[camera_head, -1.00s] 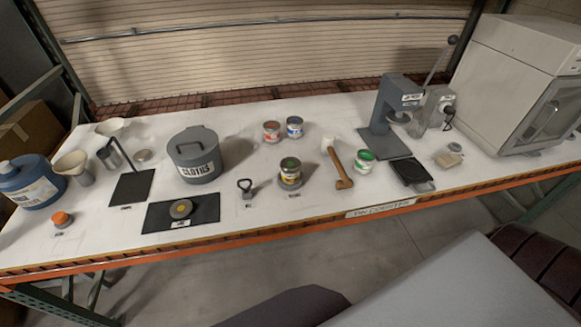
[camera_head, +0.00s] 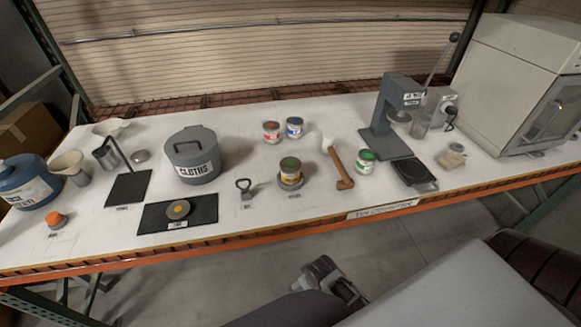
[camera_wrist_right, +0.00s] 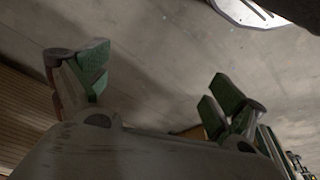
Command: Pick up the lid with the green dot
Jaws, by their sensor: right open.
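A grey lid with a green dot (camera_head: 290,163) lies on top of a tin with a yellow label (camera_head: 290,176), left of centre of the hammer in the head view. My left gripper is not in view.
A yellow-dot disc (camera_head: 178,210) lies on a black mat. The table's orange front edge (camera_head: 300,227) lies between.

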